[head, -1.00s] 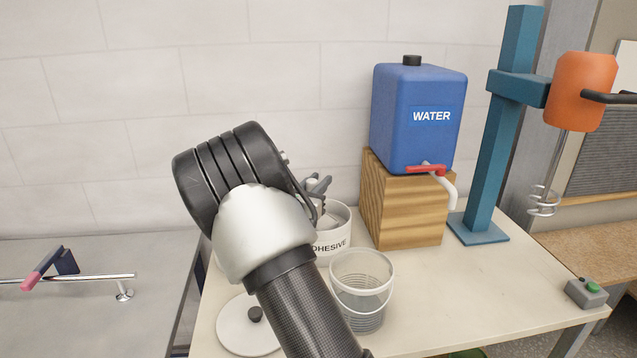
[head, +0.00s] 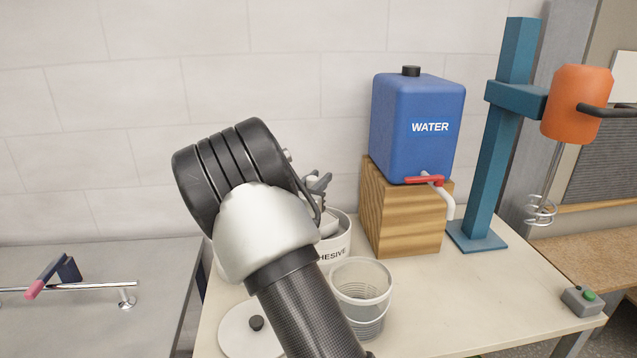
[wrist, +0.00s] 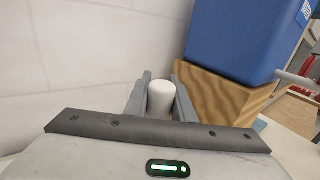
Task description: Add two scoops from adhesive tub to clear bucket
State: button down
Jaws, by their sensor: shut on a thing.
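The white adhesive tub (head: 337,251) stands on the table, partly hidden behind my arm. My gripper (head: 317,186) is above the tub in the head view. In the wrist view my gripper (wrist: 160,98) is shut on a white rounded handle (wrist: 162,101), apparently a scoop's. A pale part (head: 328,224), apparently of the scoop, shows below the fingers at the tub's mouth; whether it holds adhesive cannot be told. The clear bucket (head: 362,290) stands in front and right of the tub, upright and looking empty.
A blue water container (head: 417,125) with a red tap sits on a wooden block (head: 402,225) behind the bucket. A teal stand (head: 494,150) holds an orange mixer (head: 577,103) at right. A white lid (head: 248,338) lies front left.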

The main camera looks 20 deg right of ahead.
notch_tip(320, 180, up, 8)
jog(key=p, duration=0.4)
jog(key=shift+p, duration=0.3)
jog(key=shift+f, duration=0.1)
dwell(0.3)
